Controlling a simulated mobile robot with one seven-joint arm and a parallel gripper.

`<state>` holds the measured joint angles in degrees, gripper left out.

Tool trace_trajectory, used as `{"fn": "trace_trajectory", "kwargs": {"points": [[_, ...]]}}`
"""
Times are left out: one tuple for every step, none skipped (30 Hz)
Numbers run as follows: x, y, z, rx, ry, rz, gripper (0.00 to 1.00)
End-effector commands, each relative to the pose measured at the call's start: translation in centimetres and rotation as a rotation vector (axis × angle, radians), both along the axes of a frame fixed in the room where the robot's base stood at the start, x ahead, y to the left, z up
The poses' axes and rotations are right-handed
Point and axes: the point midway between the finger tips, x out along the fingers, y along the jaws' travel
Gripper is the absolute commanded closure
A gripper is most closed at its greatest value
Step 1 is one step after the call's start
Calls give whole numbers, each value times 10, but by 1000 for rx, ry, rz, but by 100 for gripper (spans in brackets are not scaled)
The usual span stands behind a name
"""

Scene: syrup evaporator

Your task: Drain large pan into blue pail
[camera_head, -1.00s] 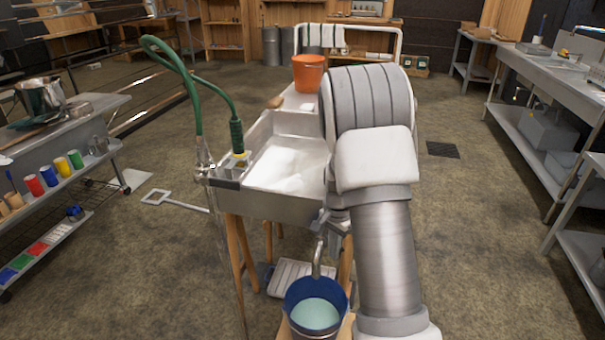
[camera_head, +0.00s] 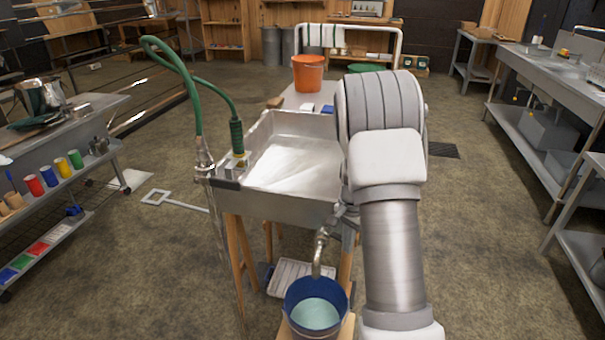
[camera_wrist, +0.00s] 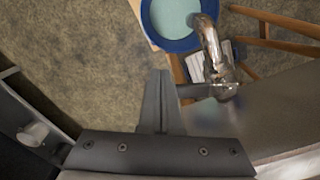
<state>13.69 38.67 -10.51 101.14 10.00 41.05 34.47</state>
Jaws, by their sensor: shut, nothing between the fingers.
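The large metal pan (camera_head: 290,170) stands on wooden legs in the head view, its floor pale and shiny. I cannot tell whether liquid lies in it. A metal spout (camera_head: 318,255) bends down from its near right side over the blue pail (camera_head: 292,300), which holds pale green liquid. The wrist view shows the pail (camera_wrist: 150,32), the spout (camera_wrist: 211,45) and a dark valve handle (camera_wrist: 195,91). My gripper (camera_wrist: 160,75) is shut and empty, beside the handle's end. I cannot tell whether they touch. In the head view my arm hides most of my gripper.
A green hose (camera_head: 178,70) hangs over the pan's left corner. An orange bucket (camera_head: 308,73) stands behind the pan. A cart with colored jars (camera_head: 60,165) is at left, and a steel bench (camera_head: 550,70) at right. Floor is clear between my arm and that bench.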

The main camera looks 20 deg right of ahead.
Motion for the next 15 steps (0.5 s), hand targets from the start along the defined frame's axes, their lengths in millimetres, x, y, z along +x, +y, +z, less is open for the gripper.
{"fn": "trace_trajectory", "kwargs": {"points": [[0,0,0,0,0,0,100],[0,0,0,0,0,0,100],[0,0,0,0,0,0,100],[0,0,0,0,0,0,100],[0,-1,0,0,0,0,100],[1,-2,0,0,0,-1,100],[2,-4,0,0,1,-1,100],[2,-6,0,0,1,-1,100],[4,-9,0,0,1,-1,100],[5,-11,0,0,1,-1,100],[6,-14,0,0,1,-2,100],[8,-16,0,0,1,-1,100],[9,-18,0,0,1,-1,100],[10,-19,0,0,0,-1,100],[10,-19,0,0,0,0,100]]}}
